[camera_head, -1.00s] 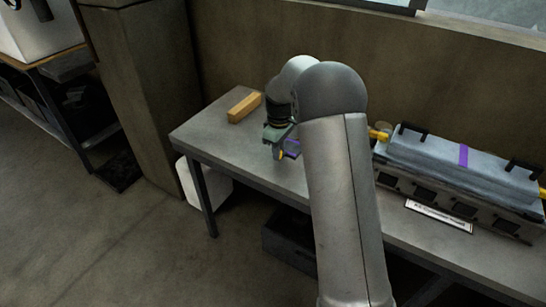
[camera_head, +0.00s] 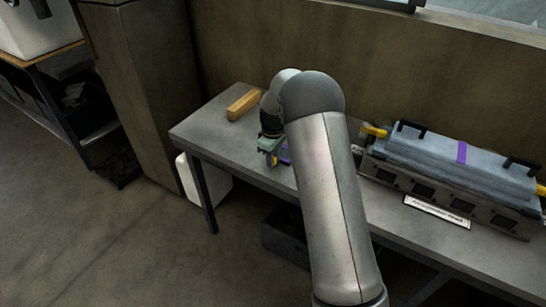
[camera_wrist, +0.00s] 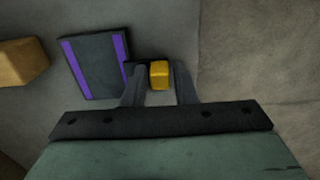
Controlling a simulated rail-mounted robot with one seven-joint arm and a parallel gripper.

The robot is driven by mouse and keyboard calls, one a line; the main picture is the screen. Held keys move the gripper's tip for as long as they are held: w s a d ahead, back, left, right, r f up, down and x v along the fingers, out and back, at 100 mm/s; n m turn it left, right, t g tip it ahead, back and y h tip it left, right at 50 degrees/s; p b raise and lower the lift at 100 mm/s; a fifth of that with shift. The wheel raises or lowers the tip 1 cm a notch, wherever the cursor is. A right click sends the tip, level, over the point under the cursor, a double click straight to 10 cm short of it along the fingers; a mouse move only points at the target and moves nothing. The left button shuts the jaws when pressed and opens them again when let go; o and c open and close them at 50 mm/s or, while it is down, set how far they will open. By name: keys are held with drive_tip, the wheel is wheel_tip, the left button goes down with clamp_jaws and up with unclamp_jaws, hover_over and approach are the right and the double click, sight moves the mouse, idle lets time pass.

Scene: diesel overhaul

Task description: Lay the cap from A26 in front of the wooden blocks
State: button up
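My gripper (camera_head: 269,160) is over the left part of the grey bench. In the wrist view its two fingers (camera_wrist: 159,78) are closed on a small yellow cap (camera_wrist: 159,74), which fills the gap at their tips. The cap also shows as a small yellow spot at the gripper in the head view (camera_head: 274,161). A wooden block (camera_head: 243,104) lies on the bench behind and left of the gripper; it also shows at the left edge of the wrist view (camera_wrist: 20,62). Whether the cap touches the bench I cannot tell.
A dark plate with purple stripes (camera_wrist: 96,65) lies just left of the fingers; a purple bit shows beside the gripper. A blue-grey engine cover (camera_head: 440,150) with black handles stands on the right. The bench's (camera_head: 205,130) left front is clear.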

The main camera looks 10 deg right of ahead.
drive_tip(key=shift+o, duration=0.9)
drive_tip(key=shift+r, duration=0.15)
wheel_tip(320, 180, up, 12)
drive_tip(key=s+r+m, duration=0.2)
drive_tip(key=s+r, duration=0.2)
drive_tip(key=s, duration=0.5)
drive_tip(key=s+f+m, duration=0.1)
drive_tip(key=s+m, duration=0.2)
drive_tip(key=s, duration=1.1)
drive_tip(key=s+a+f+m, duration=0.1)
drive_tip(key=s+m, duration=0.3)
drive_tip(key=s, duration=1.1)
drive_tip(key=shift+a+f+b, duration=0.2)
drive_tip(key=shift+f+b, duration=0.2)
